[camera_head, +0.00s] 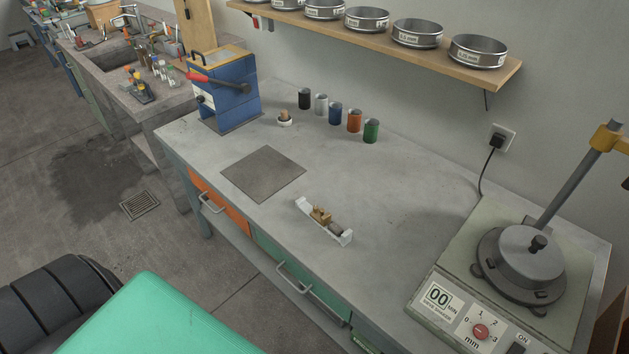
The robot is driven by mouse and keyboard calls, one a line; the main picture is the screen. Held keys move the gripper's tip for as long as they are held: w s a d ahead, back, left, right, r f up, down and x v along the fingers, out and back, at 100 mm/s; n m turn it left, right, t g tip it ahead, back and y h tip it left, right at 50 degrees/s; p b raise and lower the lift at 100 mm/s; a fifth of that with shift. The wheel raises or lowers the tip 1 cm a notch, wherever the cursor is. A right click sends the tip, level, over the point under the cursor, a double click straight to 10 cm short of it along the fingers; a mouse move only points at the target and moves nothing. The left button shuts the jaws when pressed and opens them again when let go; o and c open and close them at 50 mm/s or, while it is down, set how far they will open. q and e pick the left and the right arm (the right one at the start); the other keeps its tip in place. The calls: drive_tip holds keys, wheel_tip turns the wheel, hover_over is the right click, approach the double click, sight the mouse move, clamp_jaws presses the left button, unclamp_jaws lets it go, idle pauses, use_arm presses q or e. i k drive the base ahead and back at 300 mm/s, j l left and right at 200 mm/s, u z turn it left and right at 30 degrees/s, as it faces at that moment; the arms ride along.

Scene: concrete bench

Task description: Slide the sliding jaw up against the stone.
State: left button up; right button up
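A small white gauge (302,205) with upright ends lies on the bench, running diagonally from upper left to lower right. The brass-coloured sliding jaw (320,216) sits about midway along it. A small grey-brown stone (336,228) lies in the gauge on the jaw's lower-right side, near the far white end (346,238). The jaw and stone look very close; I cannot tell whether they touch. Neither of my grippers is in view.
A dark square plate (263,174) lies flat left of the gauge. Coloured cups (354,121) stand behind, with a blue crusher (225,95) at the back left. A sieve shaker (500,270) stands at right. Bench around the gauge is clear.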

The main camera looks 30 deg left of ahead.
sight(322, 219)
drive_tip(key=u, duration=0.95)
